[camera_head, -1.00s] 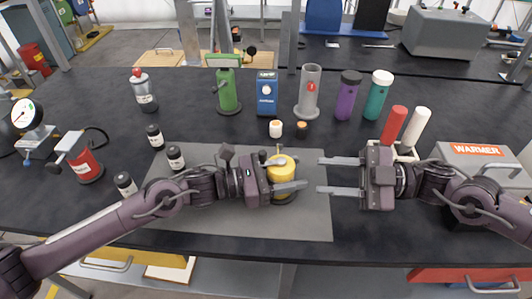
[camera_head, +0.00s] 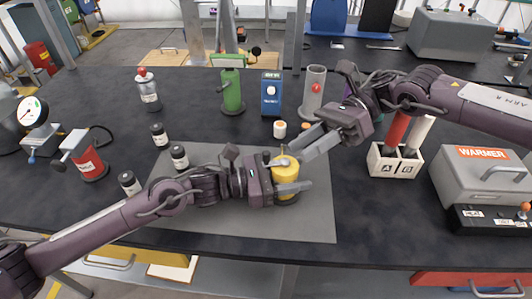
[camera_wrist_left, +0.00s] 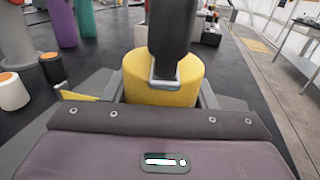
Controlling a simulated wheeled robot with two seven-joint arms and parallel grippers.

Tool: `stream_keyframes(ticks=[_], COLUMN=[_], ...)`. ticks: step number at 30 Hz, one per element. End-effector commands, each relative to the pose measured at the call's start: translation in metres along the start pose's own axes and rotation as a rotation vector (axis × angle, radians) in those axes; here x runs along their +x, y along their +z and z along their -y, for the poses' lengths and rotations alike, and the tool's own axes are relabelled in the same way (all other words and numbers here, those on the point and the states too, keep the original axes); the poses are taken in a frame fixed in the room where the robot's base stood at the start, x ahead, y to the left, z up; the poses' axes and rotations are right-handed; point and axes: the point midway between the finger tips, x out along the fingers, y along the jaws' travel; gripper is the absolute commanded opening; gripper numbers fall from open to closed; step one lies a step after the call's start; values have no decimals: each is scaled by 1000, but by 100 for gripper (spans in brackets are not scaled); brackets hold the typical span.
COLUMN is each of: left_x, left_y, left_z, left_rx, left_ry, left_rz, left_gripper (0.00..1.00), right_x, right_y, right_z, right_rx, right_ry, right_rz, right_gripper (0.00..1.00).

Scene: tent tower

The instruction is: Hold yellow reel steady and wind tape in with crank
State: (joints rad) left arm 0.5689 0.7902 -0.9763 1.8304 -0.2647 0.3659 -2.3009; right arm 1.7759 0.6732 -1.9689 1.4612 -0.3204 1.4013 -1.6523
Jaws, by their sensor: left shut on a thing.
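The yellow reel (camera_head: 285,173) stands upright on the grey mat (camera_head: 235,222). My left gripper (camera_head: 291,174) is shut on its sides; the wrist view shows the fingers flanking the reel (camera_wrist_left: 165,88). A dark crank knob (camera_head: 266,158) rises above the reel, and it also shows in the left wrist view (camera_wrist_left: 170,28). A short yellow tape end (camera_wrist_left: 77,96) sticks out beside the reel. My right gripper (camera_head: 297,152) reaches down from the upper right, its fingers apart and close to the reel's top. Whether they touch the crank is unclear.
Behind the reel stand a small white jar (camera_head: 280,129), a blue box (camera_head: 271,94), a grey tube (camera_head: 314,92) and a green device (camera_head: 232,92). A two-slot holder (camera_head: 381,166) and the warmer (camera_head: 486,178) stand at right. The mat's front is clear.

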Motion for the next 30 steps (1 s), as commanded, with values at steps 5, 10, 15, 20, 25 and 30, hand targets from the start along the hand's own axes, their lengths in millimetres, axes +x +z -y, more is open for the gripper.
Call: stream_keyframes(ticks=[5, 10, 15, 20, 25, 30], left_x=[0, 0, 0, 0, 0, 0], left_y=[0, 0, 0, 0, 0, 0], left_z=[-1, -1, 0, 0, 0, 0], left_rx=[0, 0, 0, 0, 0, 1], left_ry=[1, 1, 1, 1, 1, 1], left_rz=[0, 0, 0, 0, 0, 0], left_gripper=[13, 13, 13, 13, 13, 13], right_x=[-33, -46, -29, 3, 36, 58], right_y=[7, 10, 8, 6, 5, 4], right_z=[24, 33, 37, 41, 46, 51], right_rx=[-281, -401, -413, -411, -411, -412], right_ry=[-102, -145, -146, -143, -144, -147], right_rz=[-56, -84, -85, -84, -84, -84], right_gripper=[35, 35, 35, 35, 35, 35])
